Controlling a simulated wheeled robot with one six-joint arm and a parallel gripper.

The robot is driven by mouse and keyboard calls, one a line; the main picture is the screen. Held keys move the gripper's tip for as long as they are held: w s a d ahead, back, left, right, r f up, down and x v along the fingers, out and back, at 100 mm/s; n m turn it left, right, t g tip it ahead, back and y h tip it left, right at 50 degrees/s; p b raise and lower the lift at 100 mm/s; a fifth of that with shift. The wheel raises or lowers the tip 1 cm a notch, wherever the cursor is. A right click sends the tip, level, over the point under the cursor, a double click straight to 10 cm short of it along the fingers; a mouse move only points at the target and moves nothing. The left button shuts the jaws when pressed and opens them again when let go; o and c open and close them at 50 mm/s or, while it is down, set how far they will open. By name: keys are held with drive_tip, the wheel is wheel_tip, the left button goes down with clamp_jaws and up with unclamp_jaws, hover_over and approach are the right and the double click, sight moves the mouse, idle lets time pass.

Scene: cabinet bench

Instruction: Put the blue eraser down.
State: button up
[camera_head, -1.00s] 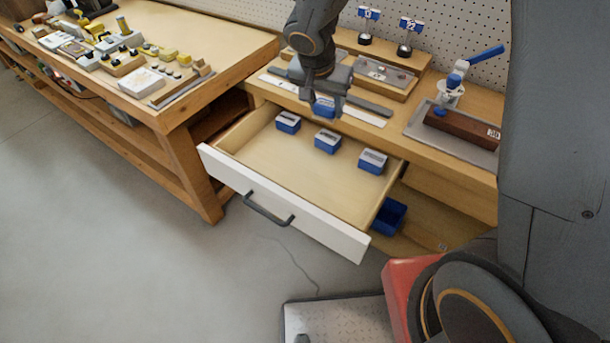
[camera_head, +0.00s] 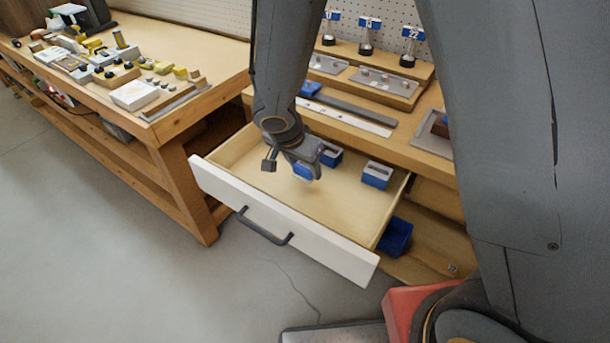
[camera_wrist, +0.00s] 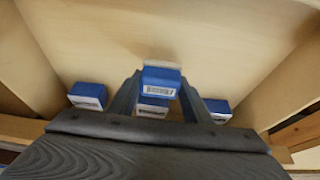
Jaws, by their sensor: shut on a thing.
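The blue eraser (camera_head: 303,172) is between the fingers of my gripper (camera_head: 298,165), which is shut on it. The eraser is held over the inside of the open drawer (camera_head: 275,224), near the left middle. In the wrist view the eraser (camera_wrist: 161,78) shows blue with a pale labelled face, between my fingertips. Bare drawer floor shows beyond it. I cannot tell whether it touches the floor.
Blue-and-white blocks stand along the drawer's back side, one at centre (camera_head: 330,154) and one at right (camera_head: 376,174); a third (camera_wrist: 88,96) shows in the wrist view. A blue thing (camera_head: 310,89) lies on the bench. The drawer's front part is clear.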

sight(305, 177)
drive_tip(key=shift+f, duration=1.6)
drive_tip(key=shift+f+b, duration=0.35)
drive_tip(key=shift+b, duration=0.4)
